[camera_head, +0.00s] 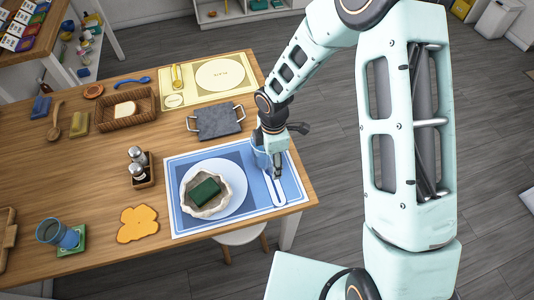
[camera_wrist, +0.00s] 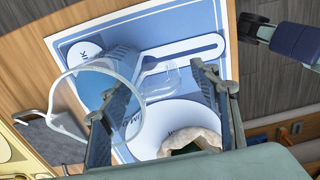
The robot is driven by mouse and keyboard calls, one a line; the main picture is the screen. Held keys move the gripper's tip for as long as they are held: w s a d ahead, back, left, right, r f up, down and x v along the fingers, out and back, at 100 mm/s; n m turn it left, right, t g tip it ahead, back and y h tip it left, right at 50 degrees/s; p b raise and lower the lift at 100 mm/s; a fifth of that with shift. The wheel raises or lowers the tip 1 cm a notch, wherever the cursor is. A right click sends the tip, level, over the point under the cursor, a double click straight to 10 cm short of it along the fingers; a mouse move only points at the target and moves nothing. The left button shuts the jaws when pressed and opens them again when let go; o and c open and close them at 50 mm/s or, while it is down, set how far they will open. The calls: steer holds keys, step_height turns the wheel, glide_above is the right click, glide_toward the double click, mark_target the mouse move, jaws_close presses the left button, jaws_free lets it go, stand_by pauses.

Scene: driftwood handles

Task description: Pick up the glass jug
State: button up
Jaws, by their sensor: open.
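The clear, blue-tinted glass jug (camera_wrist: 97,75) stands on the blue placemat (camera_wrist: 72,47), with its round rim at left in the wrist view. In the head view the jug (camera_head: 261,158) is partly hidden behind my gripper (camera_head: 277,170). My gripper (camera_wrist: 162,100) is open. One finger overlaps the jug's wall in the wrist view; the other is apart to the right. A clear loop, seemingly the jug's handle (camera_wrist: 160,78), shows between the fingers. I cannot tell whether either finger touches glass.
A white plate (camera_head: 236,209) with a sack and green block sits beside my gripper. A grey tray (camera_head: 215,122) with handles lies behind the placemat. A shaker caddy (camera_head: 141,171), blue cup (camera_head: 58,233) and basket (camera_head: 128,109) stand left. The table's right edge is close.

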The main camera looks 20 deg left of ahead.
steer(key=shift+f, duration=0.2)
jaws_close()
steer(key=shift+w+r, duration=0.1)
steer(key=shift+r, duration=0.2)
stand_by(0.4)
